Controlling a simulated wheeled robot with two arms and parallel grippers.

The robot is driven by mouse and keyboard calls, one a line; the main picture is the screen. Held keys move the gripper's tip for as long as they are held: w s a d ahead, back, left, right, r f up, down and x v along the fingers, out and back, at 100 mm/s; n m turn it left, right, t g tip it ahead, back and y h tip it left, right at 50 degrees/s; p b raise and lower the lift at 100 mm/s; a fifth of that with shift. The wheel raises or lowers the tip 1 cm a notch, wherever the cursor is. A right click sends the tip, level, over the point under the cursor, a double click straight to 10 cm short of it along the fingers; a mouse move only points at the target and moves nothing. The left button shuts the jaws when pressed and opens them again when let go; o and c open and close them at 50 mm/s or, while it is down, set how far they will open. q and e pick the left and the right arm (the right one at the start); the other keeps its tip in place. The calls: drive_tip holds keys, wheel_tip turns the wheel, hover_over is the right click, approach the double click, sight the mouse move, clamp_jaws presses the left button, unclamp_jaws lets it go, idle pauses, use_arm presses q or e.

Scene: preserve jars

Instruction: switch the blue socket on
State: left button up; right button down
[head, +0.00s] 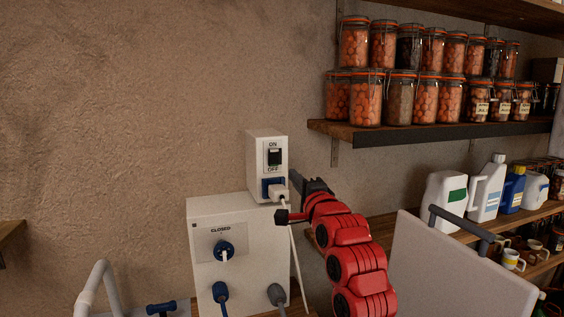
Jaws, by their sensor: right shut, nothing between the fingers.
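The blue socket (267,187) is at the bottom of a small white switch box (255,155), with a white plug (279,191) in it and a white cable hanging down. Above it is a black rocker switch (274,157), marked ON above and OFF below. I cannot tell which way the rocker is tipped. My right gripper (296,187), dark on a red arm, is shut and empty, just right of the plug and below the rocker. I cannot tell whether it touches the box. My left gripper is not in view.
A grey panel (455,265) stands at the right. Shelves with several jars (366,98) and bottles (487,190) fill the right side. The wall at left is bare.

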drive_tip(key=p, duration=0.6)
approach(274, 153)
drive_tip(key=x, duration=0.4)
drive_tip(key=shift+w+r, duration=0.15)
drive_tip(key=shift+r, duration=0.1)
drive_tip(key=shift+p+x, duration=0.5)
drive_tip(key=shift+x, duration=0.4)
drive_tip(key=shift+w+a+f, duration=0.15)
drive_tip(key=shift+w+f, duration=0.05)
drive_tip(key=shift+w, duration=0.15)
drive_tip(key=shift+w+r, duration=0.15)
drive_tip(key=shift+r, duration=0.05)
drive_tip(key=shift+f, duration=0.1)
